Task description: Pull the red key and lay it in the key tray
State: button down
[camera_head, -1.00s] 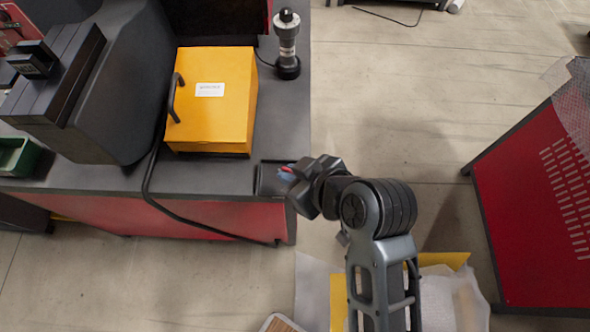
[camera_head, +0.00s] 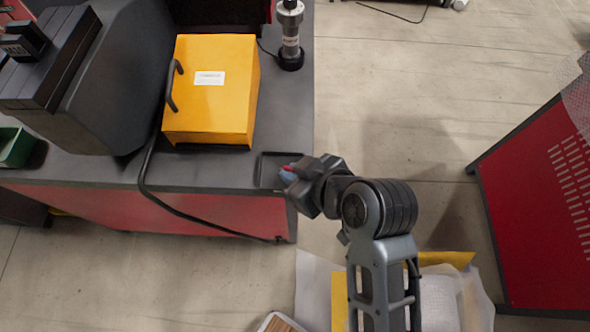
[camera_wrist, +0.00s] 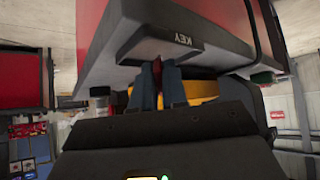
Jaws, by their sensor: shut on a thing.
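My gripper (camera_head: 290,173) is at the right front corner of the workbench, at the key tray (camera_head: 262,168), a shallow dark tray. In the wrist view my gripper's blue fingers (camera_wrist: 158,80) are shut on the red key (camera_wrist: 158,72), which shows as a thin red sliver between them. The tray (camera_wrist: 138,42) also shows there, with the word KEY on its face, just beyond the fingertips. Red also shows at the fingertips in the head view. I cannot tell whether the key touches the tray. Most of the key is hidden by the fingers.
A yellow box (camera_head: 212,95) with a black handle stands on the bench behind the tray. A grey cylindrical device (camera_head: 290,35) stands at the back right. A black cable (camera_head: 195,216) hangs over the front edge. A red cabinet (camera_head: 550,200) stands at the right.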

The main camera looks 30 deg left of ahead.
jog(key=shift+f, duration=0.4)
jog(key=c, duration=1.1)
grip_release()
jog(key=b+v, duration=0.1)
jog(key=v, duration=0.6)
jog(key=shift+d+r, duration=0.3)
